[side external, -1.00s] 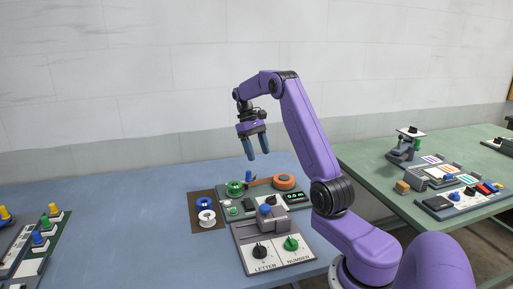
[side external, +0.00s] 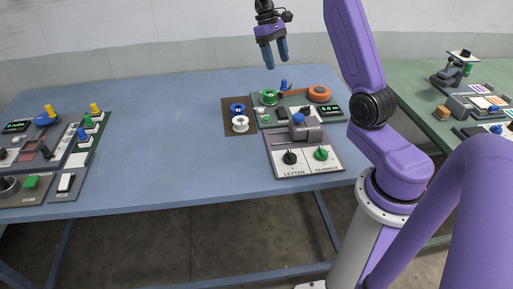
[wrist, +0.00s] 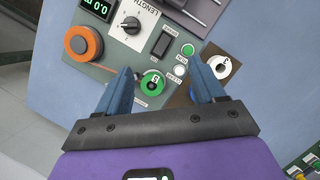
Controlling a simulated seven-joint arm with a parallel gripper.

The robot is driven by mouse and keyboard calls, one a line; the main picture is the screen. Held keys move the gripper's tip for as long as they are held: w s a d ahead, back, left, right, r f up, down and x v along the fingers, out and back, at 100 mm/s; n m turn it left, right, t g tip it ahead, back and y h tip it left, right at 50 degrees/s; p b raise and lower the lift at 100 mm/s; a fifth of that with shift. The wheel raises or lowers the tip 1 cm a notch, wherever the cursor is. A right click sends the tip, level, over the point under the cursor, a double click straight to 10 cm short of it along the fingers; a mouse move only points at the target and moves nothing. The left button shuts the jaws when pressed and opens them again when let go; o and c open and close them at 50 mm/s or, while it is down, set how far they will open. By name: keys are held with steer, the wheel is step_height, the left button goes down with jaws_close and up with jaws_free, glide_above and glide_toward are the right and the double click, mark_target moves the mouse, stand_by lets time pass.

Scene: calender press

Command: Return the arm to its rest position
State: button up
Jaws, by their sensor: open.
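My arm reaches up and over the blue table (side external: 170,110). My gripper (side external: 275,58) hangs in the air above the back of the table, with its two blue fingers pointing down. The fingers are apart and nothing is between them. In the wrist view my gripper (wrist: 161,72) is also open, above a grey-green panel with a green spool (wrist: 152,83) and an orange reel (wrist: 82,45). The fingers appear clear of these things. The top of my arm is cut off by the upper picture edge.
A brown board (side external: 238,130) holds a blue spool and a white spool (side external: 240,124). The letter and number panel (side external: 306,165) lies at the front right. More control panels (side external: 50,150) stand at the left. A green table (side external: 425,95) is on the right. The table's middle is clear.

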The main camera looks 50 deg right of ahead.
steer(key=s+a+r+n+t+h, duration=0.1)
steer(key=s+a+n, duration=0.25)
steer(key=a, duration=0.75)
steer(key=s+a+r+n+t, duration=0.1)
steer(key=s+a+n, duration=0.25)
steer(key=a, duration=0.65)
steer(key=s+a+f+n+t, duration=0.1)
steer(key=s+a+f+n, duration=0.1)
steer(key=s, duration=0.9)
steer(key=s+a+f+n+t+y, duration=0.1)
steer(key=s+a+n, duration=0.3)
steer(key=s, duration=0.7)
steer(key=shift+s+a+f+n, duration=0.2)
steer(key=shift+a+f+n, duration=0.15)
steer(key=shift+a, duration=0.25)
